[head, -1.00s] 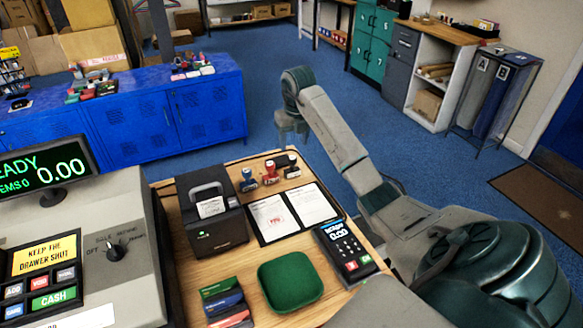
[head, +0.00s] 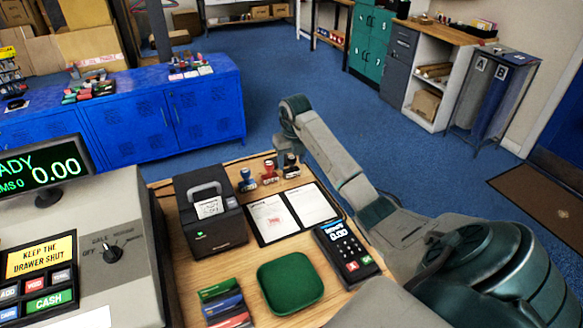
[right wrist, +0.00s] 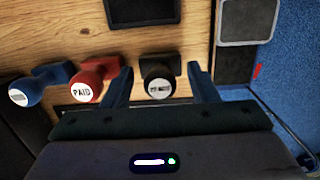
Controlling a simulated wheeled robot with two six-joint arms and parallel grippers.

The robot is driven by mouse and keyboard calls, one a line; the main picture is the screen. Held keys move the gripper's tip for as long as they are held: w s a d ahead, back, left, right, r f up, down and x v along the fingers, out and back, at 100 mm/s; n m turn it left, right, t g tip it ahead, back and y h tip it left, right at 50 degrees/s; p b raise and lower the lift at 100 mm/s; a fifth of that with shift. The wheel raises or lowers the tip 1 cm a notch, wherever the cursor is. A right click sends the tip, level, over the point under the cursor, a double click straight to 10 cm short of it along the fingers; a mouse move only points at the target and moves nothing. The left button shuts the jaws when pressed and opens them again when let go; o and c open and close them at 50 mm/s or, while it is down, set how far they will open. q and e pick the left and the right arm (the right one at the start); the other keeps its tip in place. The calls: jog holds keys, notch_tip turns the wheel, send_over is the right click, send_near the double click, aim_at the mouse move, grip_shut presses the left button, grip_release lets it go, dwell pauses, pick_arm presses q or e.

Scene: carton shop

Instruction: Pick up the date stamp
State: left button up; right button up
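Three stamps stand in a row on the wooden counter. The black one (right wrist: 158,83), with a pale end label too small to read surely, is likely the date stamp; it also shows in the head view (head: 291,171). The red stamp (right wrist: 88,82) reads PAID, and a blue stamp (right wrist: 30,91) stands left of it. My right gripper (right wrist: 161,82) is open, its two fingers apart on either side of the black stamp. The left finger lies between the red and black stamps. Whether either finger touches is unclear. My left gripper is not in view.
A black printer (head: 211,214) stands left of the papers (head: 275,216) on the counter. The till (head: 95,235) fills the left. The counter's far edge is just behind the stamps.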

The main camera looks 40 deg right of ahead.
aim_at(292, 157)
jog(key=c, duration=1)
jog(key=shift+r, duration=0.15)
jog(key=shift+r+b, duration=0.5)
jog(key=shift+b, duration=0.15)
notch_tip(292, 157, up, 2)
jog(key=shift+s+r+b, duration=0.1)
jog(key=shift+s+b, duration=0.05)
jog(key=shift+b, duration=0.55)
jog(key=shift+s+a+r, duration=0.25)
jog(key=shift+s+a, duration=0.95)
jog(key=shift+s, duration=1.15)
jog(key=shift+s+a+r, duration=0.3)
jog(key=shift+s+a, duration=0.9)
jog(key=shift+s, duration=1.15)
jog(key=shift+s+a+r, duration=0.25)
jog(key=shift+s+a, duration=0.95)
jog(key=shift+s, duration=1.15)
